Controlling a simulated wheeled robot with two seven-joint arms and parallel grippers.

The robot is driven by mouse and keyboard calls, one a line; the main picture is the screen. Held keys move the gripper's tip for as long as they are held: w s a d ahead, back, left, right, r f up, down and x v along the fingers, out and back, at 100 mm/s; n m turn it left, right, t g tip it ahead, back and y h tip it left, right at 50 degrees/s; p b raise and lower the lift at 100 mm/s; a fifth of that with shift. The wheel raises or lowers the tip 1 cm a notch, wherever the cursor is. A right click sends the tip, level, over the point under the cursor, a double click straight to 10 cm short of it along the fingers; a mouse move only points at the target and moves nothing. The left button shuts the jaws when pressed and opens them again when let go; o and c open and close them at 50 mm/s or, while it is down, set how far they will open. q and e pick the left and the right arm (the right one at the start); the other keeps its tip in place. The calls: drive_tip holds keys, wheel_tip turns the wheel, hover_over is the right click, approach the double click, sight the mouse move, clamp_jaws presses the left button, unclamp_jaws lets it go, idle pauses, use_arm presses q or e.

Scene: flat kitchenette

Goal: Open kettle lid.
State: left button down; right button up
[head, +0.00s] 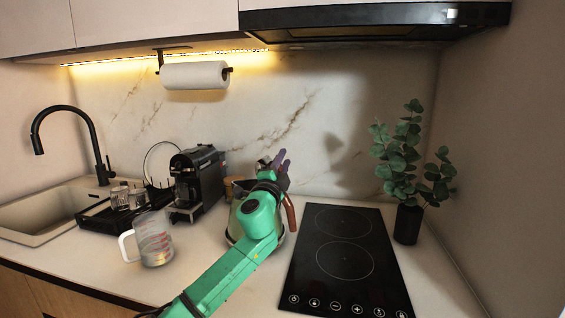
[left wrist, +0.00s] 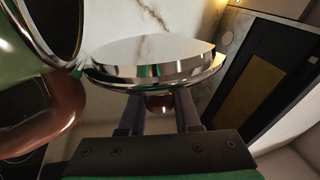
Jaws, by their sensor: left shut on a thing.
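The shiny metal kettle (head: 233,226) stands on the counter left of the hob, mostly hidden behind my left arm. Its brown handle (head: 291,213) shows on the right side. In the left wrist view the kettle's round rim and dark open mouth (left wrist: 55,22) are at the upper left, with the brown handle (left wrist: 45,125) below. My left gripper (head: 280,160) is above the kettle. In the left wrist view its fingers (left wrist: 160,110) are shut on the brown knob of the chrome kettle lid (left wrist: 150,65). The lid appears off the mouth, beside the rim. My right gripper is out of view.
A black hob (head: 325,285) lies right of the kettle, with a potted plant (head: 407,222) beyond it. A coffee machine (head: 197,175), a glass measuring jug (head: 155,243) and a dish rack (head: 100,217) stand left. A range hood (head: 380,25) hangs above.

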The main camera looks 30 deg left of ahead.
use_arm(q)
drive_tip(key=c, duration=0.6)
unclamp_jaws()
drive_tip(key=shift+f, duration=0.1)
drive_tip(key=b+v, duration=0.4)
drive_tip(key=v, duration=1)
drive_tip(key=shift+s, duration=0.25)
